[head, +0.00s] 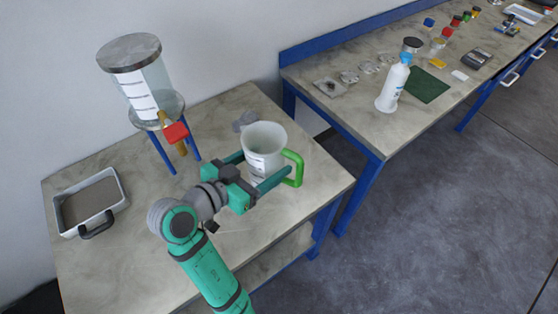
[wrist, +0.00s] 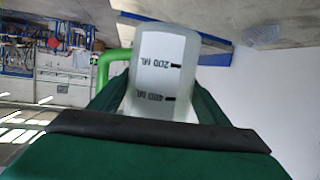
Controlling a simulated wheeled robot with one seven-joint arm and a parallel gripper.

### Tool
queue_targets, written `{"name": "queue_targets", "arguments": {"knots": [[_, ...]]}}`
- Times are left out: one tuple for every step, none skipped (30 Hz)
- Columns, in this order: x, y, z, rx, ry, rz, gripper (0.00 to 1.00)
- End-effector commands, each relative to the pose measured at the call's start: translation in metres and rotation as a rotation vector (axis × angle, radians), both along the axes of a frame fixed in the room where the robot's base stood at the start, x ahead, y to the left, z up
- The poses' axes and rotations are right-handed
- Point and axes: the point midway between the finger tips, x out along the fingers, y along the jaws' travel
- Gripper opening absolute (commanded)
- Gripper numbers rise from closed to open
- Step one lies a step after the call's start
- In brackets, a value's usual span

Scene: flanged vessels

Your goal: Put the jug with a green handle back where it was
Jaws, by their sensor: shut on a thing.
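The white translucent jug (head: 264,143) with a green handle (head: 294,168) is upright at the right part of the near table. My gripper (head: 262,172) is shut around its body, with a finger on either side. In the wrist view the jug (wrist: 160,75) fills the space between the fingers, with dark volume marks on its side, and its green handle (wrist: 104,68) shows at the left. The jug's base is partly hidden by my gripper, so I cannot tell whether it touches the table.
A clear tank (head: 146,88) with a red-handled tap (head: 176,132) stands on blue legs at the back left. A grey tray (head: 92,203) lies at the left. The near table's front is clear.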

Motion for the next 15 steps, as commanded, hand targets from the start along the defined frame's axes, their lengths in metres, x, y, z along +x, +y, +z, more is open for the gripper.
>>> {"name": "queue_targets", "arguments": {"knots": [[0.010, -0.005, -0.005, -0.001, 0.002, -0.005, 0.16], [0.016, -0.008, -0.008, -0.001, 0.002, -0.005, 0.16], [0.024, -0.010, -0.011, 0.000, 0.001, -0.003, 0.16], [0.030, -0.013, -0.014, -0.002, 0.001, -0.004, 0.16], [0.035, -0.015, -0.017, 0.000, 0.001, -0.003, 0.16], [0.040, -0.016, -0.026, -0.001, 0.004, -0.001, 0.16], [0.044, -0.018, -0.031, -0.002, 0.004, -0.001, 0.16], [0.047, -0.019, -0.037, -0.001, 0.005, -0.001, 0.16], [0.052, -0.021, -0.043, -0.001, 0.004, -0.001, 0.16], [0.056, -0.023, -0.047, -0.002, 0.004, -0.002, 0.16], [0.059, -0.025, -0.051, -0.001, 0.002, -0.004, 0.16], [0.062, -0.027, -0.055, -0.001, 0.002, -0.006, 0.16], [0.065, -0.029, -0.058, 0.000, 0.001, -0.007, 0.16], [0.067, -0.031, -0.060, 0.000, 0.000, -0.007, 0.16], [0.069, -0.032, -0.062, 0.000, 0.000, -0.009, 0.16]]}}
